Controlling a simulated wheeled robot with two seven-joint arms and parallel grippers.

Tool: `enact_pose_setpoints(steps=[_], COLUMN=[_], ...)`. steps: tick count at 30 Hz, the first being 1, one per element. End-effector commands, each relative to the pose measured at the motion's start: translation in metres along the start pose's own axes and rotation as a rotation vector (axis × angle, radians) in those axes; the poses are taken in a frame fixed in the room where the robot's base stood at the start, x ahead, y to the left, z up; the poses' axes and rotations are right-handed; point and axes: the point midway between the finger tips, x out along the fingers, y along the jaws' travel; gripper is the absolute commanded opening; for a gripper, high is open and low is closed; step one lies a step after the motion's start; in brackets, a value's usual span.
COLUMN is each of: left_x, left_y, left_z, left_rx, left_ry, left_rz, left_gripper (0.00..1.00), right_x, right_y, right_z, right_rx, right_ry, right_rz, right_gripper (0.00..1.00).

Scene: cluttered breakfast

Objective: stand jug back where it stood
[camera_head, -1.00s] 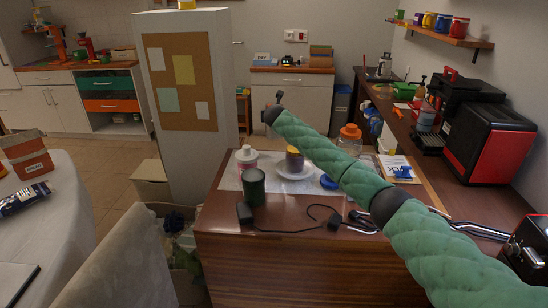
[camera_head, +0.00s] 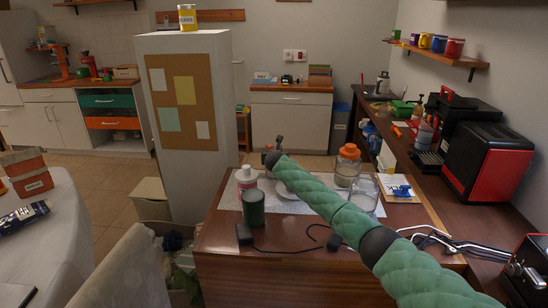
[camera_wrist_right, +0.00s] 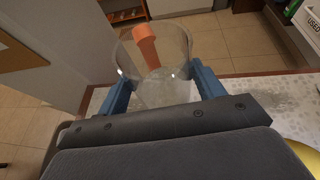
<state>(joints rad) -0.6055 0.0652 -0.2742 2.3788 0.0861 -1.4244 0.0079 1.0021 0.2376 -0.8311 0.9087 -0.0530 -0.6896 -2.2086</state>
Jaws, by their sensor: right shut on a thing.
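My right gripper (camera_wrist_right: 160,79) is shut on the jug (camera_wrist_right: 178,50), a clear vessel between its blue fingers in the right wrist view. An orange piece (camera_wrist_right: 146,46) shows at the jug; I cannot tell whether it is its handle. In the head view my green-sleeved right arm reaches over the table from the right, and its dark end with the gripper (camera_head: 271,156) is above the table's far left part. The jug is not clearly visible there. Its height above the mat cannot be told. My left gripper is not in view.
On the mat (camera_head: 222,200) stand a white-capped bottle (camera_head: 246,180), a dark green can (camera_head: 253,208), an orange-lidded jar (camera_head: 347,170) and a clear glass container (camera_head: 364,194). My arm partly covers a white plate (camera_head: 282,190). A black cable (camera_head: 285,250) lies in front.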

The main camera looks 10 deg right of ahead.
Motion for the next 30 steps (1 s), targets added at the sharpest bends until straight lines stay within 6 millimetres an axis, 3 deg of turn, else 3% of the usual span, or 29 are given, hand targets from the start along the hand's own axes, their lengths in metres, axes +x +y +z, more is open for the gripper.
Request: enact_pose_setpoints(steps=[8,9,12,23,30], left_x=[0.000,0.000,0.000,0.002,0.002], left_y=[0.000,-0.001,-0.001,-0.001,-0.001], left_z=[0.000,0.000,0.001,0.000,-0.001], left_rx=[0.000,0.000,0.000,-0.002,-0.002], left_ry=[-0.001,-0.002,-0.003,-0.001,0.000], left_rz=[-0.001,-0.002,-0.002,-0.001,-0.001], left_gripper=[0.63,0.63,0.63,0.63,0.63], right_x=[0.000,0.001,0.001,-0.002,-0.024], right_y=[0.000,0.000,0.000,-0.001,-0.001], right_z=[0.000,-0.001,-0.001,0.001,0.001], right_rx=[0.000,0.000,0.000,0.000,0.000], right_ry=[-0.001,-0.001,0.000,0.000,-0.002], right_rz=[0.000,0.000,0.000,-0.001,0.001], right_gripper=[0.24,0.73,0.89,0.89,0.89])
